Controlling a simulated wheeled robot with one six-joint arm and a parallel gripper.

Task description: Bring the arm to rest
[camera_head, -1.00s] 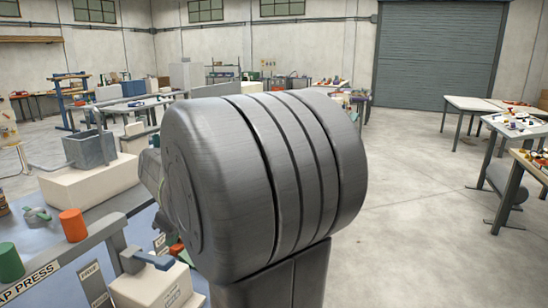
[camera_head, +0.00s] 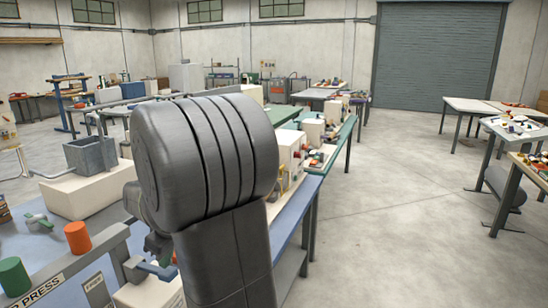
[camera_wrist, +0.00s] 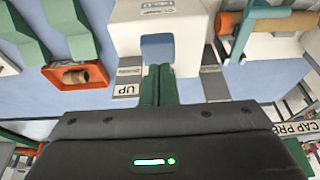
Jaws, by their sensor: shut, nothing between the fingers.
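My gripper (camera_wrist: 158,84) shows at the middle of the wrist view. Its two green fingers are together with nothing between them. They point toward a white block (camera_wrist: 160,22) with a blue part on its front, and I cannot tell whether they touch it. A small "UP" plate (camera_wrist: 126,90) lies to the left of the fingers. In the head view my grey arm fills the middle and hides part of the bench.
In the head view a blue-topped bench (camera_head: 294,214) holds a "PRESS" sign (camera_head: 38,291), an orange cylinder (camera_head: 77,237), a green cylinder (camera_head: 14,276) and a grey bin (camera_head: 91,154). An orange tray (camera_wrist: 77,76) shows in the wrist view.

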